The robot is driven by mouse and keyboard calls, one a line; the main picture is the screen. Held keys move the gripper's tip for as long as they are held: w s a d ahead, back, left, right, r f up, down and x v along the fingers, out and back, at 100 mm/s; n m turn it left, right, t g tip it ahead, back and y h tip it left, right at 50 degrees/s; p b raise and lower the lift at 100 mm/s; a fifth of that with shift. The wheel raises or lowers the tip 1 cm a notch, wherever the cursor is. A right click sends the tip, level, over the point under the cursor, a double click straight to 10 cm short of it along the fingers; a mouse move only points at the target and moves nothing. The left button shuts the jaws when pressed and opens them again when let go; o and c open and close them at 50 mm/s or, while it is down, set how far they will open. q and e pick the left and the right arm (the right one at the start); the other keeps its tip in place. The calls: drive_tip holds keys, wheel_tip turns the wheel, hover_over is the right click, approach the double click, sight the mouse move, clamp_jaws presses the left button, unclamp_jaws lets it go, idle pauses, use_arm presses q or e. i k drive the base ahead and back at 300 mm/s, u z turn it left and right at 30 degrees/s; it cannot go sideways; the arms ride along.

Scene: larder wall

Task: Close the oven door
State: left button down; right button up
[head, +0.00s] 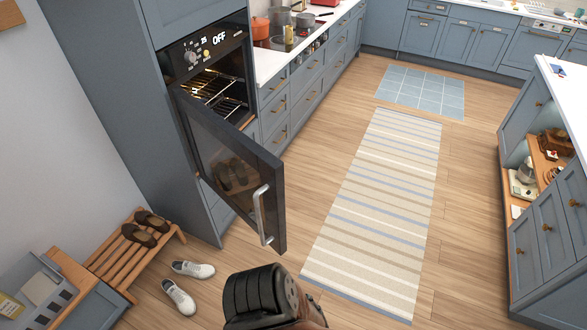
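The oven (217,88) is built into a tall blue-grey cabinet at the left of the head view. Its wire racks show inside, and its panel reads OFF. The oven door (232,160) stands wide open, hinged at the oven's near side and swung out over the floor. Its dark glass outer face is turned toward me and reflects shoes. The silver bar handle (260,215) is near the door's free edge.
A slatted shoe rack (118,262) with brown shoes and a pair of white sneakers (180,297) stand left of the door. A striped runner (380,215) lies on open floor to the right. A cabinet island (545,215) stands at the far right.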

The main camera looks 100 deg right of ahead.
sight(238, 170)
drive_tip(key=z, duration=2.75)
drive_tip(key=i, duration=1)
drive_tip(key=z, duration=1.25)
drive_tip(key=k, duration=1.2)
drive_tip(key=u, duration=0.9)
